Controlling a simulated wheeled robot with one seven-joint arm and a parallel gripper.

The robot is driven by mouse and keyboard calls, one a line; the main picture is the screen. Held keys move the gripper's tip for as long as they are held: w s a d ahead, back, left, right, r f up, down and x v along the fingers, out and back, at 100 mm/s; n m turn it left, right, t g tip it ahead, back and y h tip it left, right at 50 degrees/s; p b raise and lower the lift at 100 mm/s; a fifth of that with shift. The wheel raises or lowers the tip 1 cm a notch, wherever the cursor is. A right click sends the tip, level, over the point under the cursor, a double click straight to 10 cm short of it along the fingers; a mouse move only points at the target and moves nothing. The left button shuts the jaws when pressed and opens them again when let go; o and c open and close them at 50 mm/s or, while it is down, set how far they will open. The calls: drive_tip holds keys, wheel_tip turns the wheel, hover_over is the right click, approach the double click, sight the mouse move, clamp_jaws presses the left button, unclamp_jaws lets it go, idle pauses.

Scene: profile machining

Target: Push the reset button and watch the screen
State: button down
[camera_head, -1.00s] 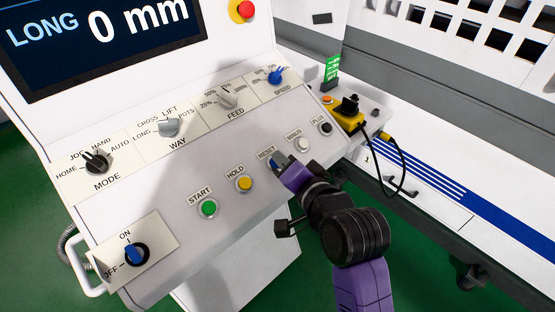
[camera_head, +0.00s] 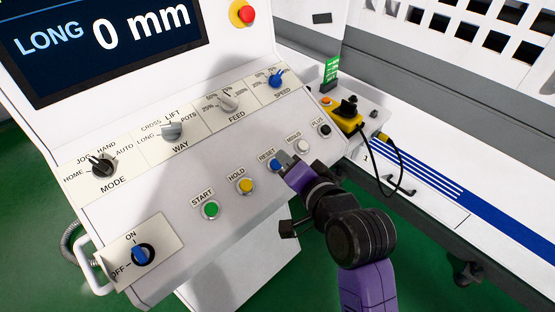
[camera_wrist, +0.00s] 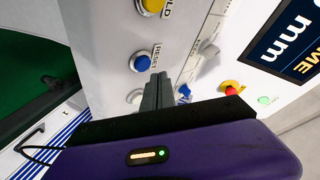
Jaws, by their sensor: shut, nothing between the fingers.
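The blue reset button (camera_head: 274,165) sits under its RESET label on the sloped control panel. It shows fully in the wrist view (camera_wrist: 141,63). My gripper (camera_head: 284,159) is shut and empty, its grey fingertips just right of the reset button in the head view. In the wrist view the closed fingers (camera_wrist: 158,88) also point at the panel beside the button. I cannot tell whether they touch the panel. The screen (camera_head: 100,40) reads "LONG 0 mm" in the head view; its edge part shows in the wrist view (camera_wrist: 288,42).
On the same panel are the yellow hold button (camera_head: 245,186), green start button (camera_head: 210,210), white minus button (camera_head: 302,146) and black plus button (camera_head: 324,130). Knobs line the row above. A red emergency button (camera_head: 243,13) is beside the screen. A yellow box with a black cable (camera_head: 347,118) stands right.

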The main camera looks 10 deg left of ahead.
drive_tip(key=shift+s+d+r+p, duration=0.25)
drive_tip(key=shift+d+r+p, duration=0.05)
drive_tip(key=shift+r+p, duration=0.5)
drive_tip(key=shift+s+d+r+p, duration=0.25)
drive_tip(key=shift+d+r+p, duration=0.1)
drive_tip(key=shift+r+p, duration=0.4)
drive_tip(key=shift+s+d+r+p, duration=0.25)
drive_tip(key=shift+d+r+p, duration=0.05)
drive_tip(key=shift+r+p, duration=0.45)
wheel_tip(320, 180, up, 5)
drive_tip(key=d+n+t, duration=0.2)
drive_tip(key=d+t, duration=0.1)
drive_tip(key=s+d+f+n+t+h+b, duration=0.25)
drive_tip(key=s+d+f, duration=0.35)
drive_tip(key=s+d, duration=0.5)
drive_tip(key=s+d+f+g+h+b, duration=0.1)
drive_tip(key=s+d+f, duration=0.2)
drive_tip(key=s, duration=0.6)
drive_tip(key=s+d+f+h+b, duration=0.1)
drive_tip(key=s+d+f+h, duration=0.1)
drive_tip(key=s, duration=0.7)
drive_tip(key=s+d+f+g+h+b, duration=0.1)
drive_tip(key=s+d+f, duration=0.3)
drive_tip(key=s, duration=0.5)
drive_tip(key=shift+s+d+f+g+h+b, duration=0.25)
drive_tip(key=shift+f+g+h+b, duration=0.15)
drive_tip(key=shift+f+h, duration=0.35)
drive_tip(key=shift+a, duration=0.1)
